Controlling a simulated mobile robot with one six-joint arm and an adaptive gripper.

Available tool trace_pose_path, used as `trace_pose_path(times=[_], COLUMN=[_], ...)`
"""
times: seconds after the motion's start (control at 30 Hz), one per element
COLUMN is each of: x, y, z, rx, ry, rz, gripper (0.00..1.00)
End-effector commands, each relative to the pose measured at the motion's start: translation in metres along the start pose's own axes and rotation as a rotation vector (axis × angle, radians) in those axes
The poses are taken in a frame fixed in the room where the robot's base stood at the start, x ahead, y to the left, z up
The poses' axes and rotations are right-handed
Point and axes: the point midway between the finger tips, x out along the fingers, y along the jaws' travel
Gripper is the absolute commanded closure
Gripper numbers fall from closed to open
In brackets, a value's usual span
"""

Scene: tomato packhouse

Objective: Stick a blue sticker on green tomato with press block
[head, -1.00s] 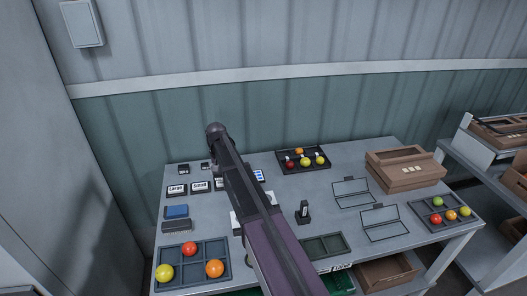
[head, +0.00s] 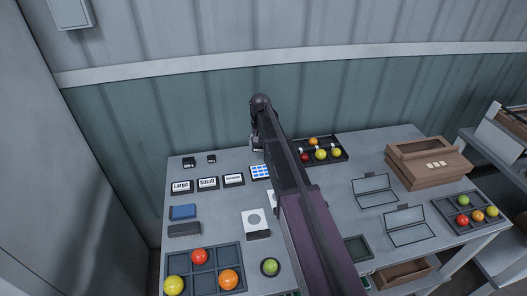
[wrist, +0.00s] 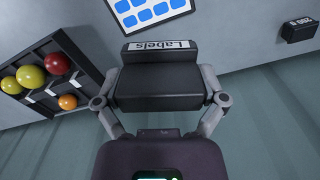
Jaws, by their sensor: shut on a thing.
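My gripper (wrist: 160,100) is shut on a wide dark block (wrist: 160,84), apparently the press block. A black piece lettered "Labels" (wrist: 160,46) shows directly beyond the block; I cannot tell whether they touch. In the head view my gripper (head: 257,143) is mostly hidden by my arm, just behind the blue sticker sheet (head: 260,172). The sheet also shows at the top of the wrist view (wrist: 150,10). A green tomato (head: 269,266) sits in a round dark holder near the front, apart from my gripper.
A dark tray (head: 345,157) of tomatoes stands right of my gripper. A divided tray (head: 203,258) holds red, orange and yellow tomatoes at front left. Label cards (head: 207,184), a blue pad (head: 183,212), a white card (head: 254,220) and a brown box (head: 428,172) also occupy the table.

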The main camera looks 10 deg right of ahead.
Motion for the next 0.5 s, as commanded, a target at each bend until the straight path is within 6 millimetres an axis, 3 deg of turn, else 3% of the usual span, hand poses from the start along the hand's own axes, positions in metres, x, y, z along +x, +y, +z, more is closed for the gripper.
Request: trace_pose_path(times=[0.5], x=[0.0045], y=[0.0062], z=[0.0079], rx=[-0.052], ry=[0.0], rz=[0.0], gripper=[0.44])
